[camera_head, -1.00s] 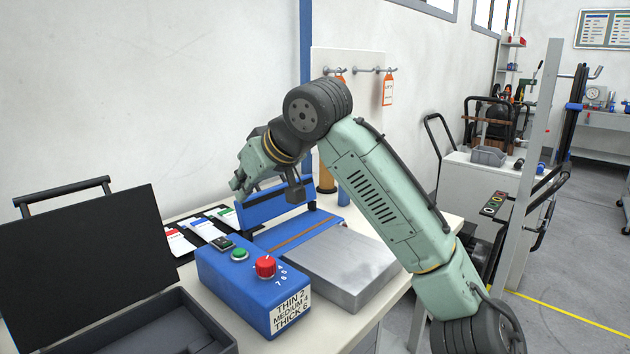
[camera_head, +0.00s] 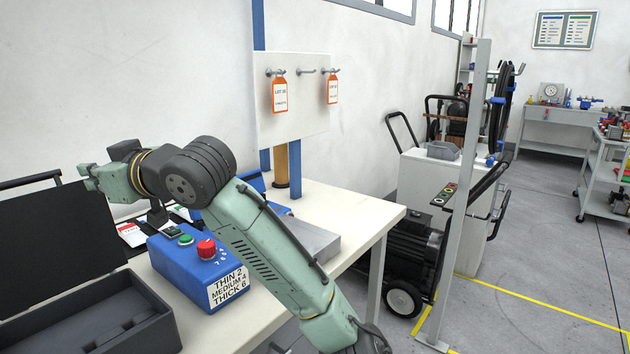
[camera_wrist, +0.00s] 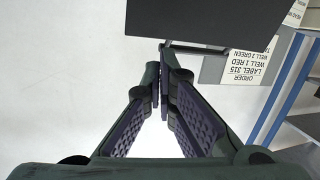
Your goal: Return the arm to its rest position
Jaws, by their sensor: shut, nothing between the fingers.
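My arm (camera_head: 262,240) rises from the bottom of the head view and bends to the left over the workbench. My gripper (camera_head: 90,178) is at the far left end of the arm, raised above the bench and in front of the black case lid. In the wrist view, the fingers of my gripper (camera_wrist: 161,95) meet near their tips with nothing between them. The arm hides part of the bench and of the blue machine behind it.
A blue control box (camera_head: 190,262) with a red knob (camera_head: 206,249) stands on the workbench (camera_head: 375,212). An open black case (camera_head: 120,318) is at left. A pegboard (camera_head: 300,110) holds orange tags. An order sheet (camera_wrist: 251,66) shows in the wrist view.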

